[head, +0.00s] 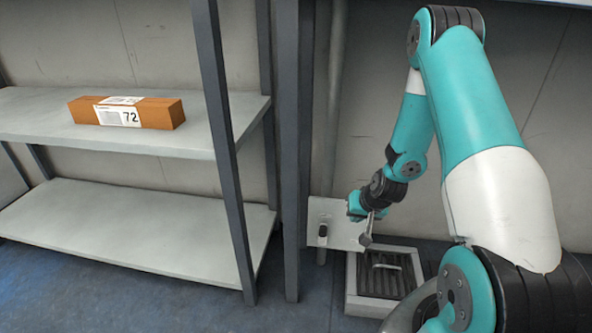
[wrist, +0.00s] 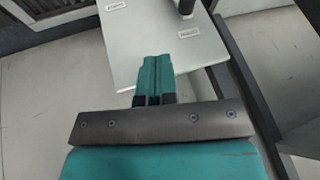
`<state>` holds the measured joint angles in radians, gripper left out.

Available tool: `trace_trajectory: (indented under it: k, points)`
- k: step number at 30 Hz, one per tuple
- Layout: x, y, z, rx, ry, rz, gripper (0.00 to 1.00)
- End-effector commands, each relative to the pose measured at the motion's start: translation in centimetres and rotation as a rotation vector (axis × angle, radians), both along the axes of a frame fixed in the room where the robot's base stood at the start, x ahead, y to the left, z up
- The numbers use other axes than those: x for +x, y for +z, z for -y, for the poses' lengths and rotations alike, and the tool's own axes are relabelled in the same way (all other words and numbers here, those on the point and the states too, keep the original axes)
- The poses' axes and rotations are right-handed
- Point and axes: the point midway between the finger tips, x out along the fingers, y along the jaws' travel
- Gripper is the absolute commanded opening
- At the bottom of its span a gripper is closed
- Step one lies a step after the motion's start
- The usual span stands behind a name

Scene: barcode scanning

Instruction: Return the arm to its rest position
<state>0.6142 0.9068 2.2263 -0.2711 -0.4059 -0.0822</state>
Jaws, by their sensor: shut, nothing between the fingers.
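My teal arm (head: 470,95) reaches up and bends down toward the low area right of the shelf posts. My gripper (wrist: 154,76) shows in the wrist view with its two teal fingers together, shut and empty. In the head view, my gripper (head: 357,206) is small and partly hidden by my own wrist. It is in front of or above a pale panel (head: 340,215); I cannot tell whether it touches it. The panel also shows past the fingertips in the wrist view (wrist: 150,40).
A pale box with a dark slatted top (head: 352,300) sits on the floor. A grey shelf (head: 40,130) at left holds an orange-brown box marked 72 (head: 158,113); its lower board (head: 130,225) is bare.

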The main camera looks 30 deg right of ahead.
Motion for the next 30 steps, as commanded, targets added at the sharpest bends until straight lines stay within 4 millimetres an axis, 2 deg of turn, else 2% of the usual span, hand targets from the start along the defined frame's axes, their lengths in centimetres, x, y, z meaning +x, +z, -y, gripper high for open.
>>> trace_trajectory:
  k: [5,8,11,14,17,18,20,21,24,27,30]
  points:
    - [0.1,0.1,-0.1,0.000,0.003,0.001,0.00]
    - [0.7,1.3,-1.1,0.006,0.033,0.003,0.00]
    - [1.7,4.3,-3.9,0.023,0.109,0.002,0.00]
    - [2.5,8.7,-8.4,0.049,0.229,-0.006,0.00]
    - [2.1,13.9,-14.0,0.077,0.382,-0.025,0.00]
    - [1.5,15.8,-16.3,0.088,0.445,-0.036,0.00]
    - [0.2,18.6,-19.6,0.098,0.540,-0.052,0.00]
    - [-1.1,20.5,-21.7,0.104,0.608,-0.064,0.00]
    - [-4.9,24.6,-26.4,0.108,0.771,-0.099,0.00]
    - [-8.9,27.5,-29.4,0.103,0.909,-0.133,0.00]
    - [-12.6,29.6,-31.3,0.091,1.025,-0.163,0.00]
